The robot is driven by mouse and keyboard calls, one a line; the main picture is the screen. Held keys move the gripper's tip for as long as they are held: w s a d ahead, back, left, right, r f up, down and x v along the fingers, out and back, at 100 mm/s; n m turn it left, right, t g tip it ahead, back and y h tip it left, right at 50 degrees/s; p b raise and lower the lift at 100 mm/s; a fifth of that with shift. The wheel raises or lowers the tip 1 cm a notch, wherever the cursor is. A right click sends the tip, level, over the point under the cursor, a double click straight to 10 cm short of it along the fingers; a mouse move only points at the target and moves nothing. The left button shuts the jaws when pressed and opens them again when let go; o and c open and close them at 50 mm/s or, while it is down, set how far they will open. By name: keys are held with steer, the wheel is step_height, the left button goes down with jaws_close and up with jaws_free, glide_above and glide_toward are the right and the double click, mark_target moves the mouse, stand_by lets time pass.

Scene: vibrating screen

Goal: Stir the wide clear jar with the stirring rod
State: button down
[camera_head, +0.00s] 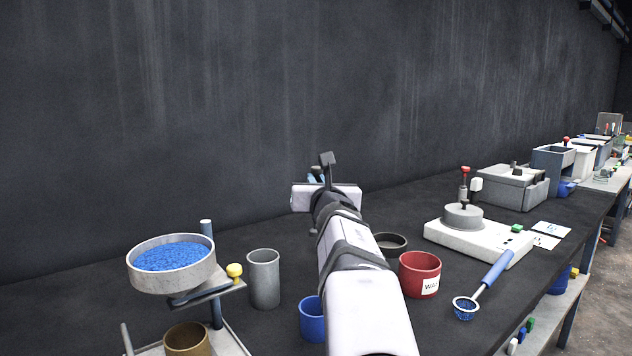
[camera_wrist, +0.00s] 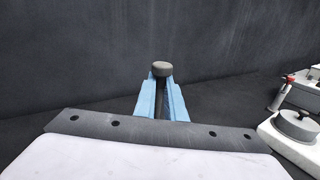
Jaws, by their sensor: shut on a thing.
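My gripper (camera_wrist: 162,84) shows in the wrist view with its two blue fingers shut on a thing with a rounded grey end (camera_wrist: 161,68). A dark, narrow part shows between the fingers below that end. I cannot tell from the shape alone that it is the stirring rod. In the head view my gripper (camera_head: 316,174) is at the far end of my arm, small and partly hidden by the wrist, above the back of the table. I cannot make out a wide clear jar in either view; my arm covers part of the table.
A round pan of blue granules (camera_head: 146,281) stands at left, beside a grey cylinder (camera_head: 264,280) and blue cup (camera_head: 312,320). Right of my arm are a dark dish (camera_head: 389,243), red cup (camera_head: 420,266), blue-handled scoop (camera_head: 495,270) and white machine (camera_head: 448,238). A dark wall stands behind.

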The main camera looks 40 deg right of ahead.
steer(key=shift+s+d+r+p, duration=0.25)
steer(key=shift+s+r+p, duration=0.15)
steer(key=shift+p, duration=0.4)
steer(key=s+d+r+y+p, duration=0.1)
steer(key=s+r+p, duration=0.4)
steer(key=s+p, duration=0.8)
steer(key=d+p, duration=0.1)
steer(key=p, duration=0.4)
steer(key=shift+s+r+p, duration=0.2)
steer(key=shift+s+p, duration=0.1)
steer(key=shift+p, duration=0.05)
steer(key=shift+f, duration=0.25)
step_height(320, 180, down, 13)
steer(key=a+b, duration=0.1)
steer(key=b, duration=1.2)
steer(key=shift+a, duration=0.15)
steer(key=shift+a+b, duration=0.1)
steer(key=shift+b, duration=0.2)
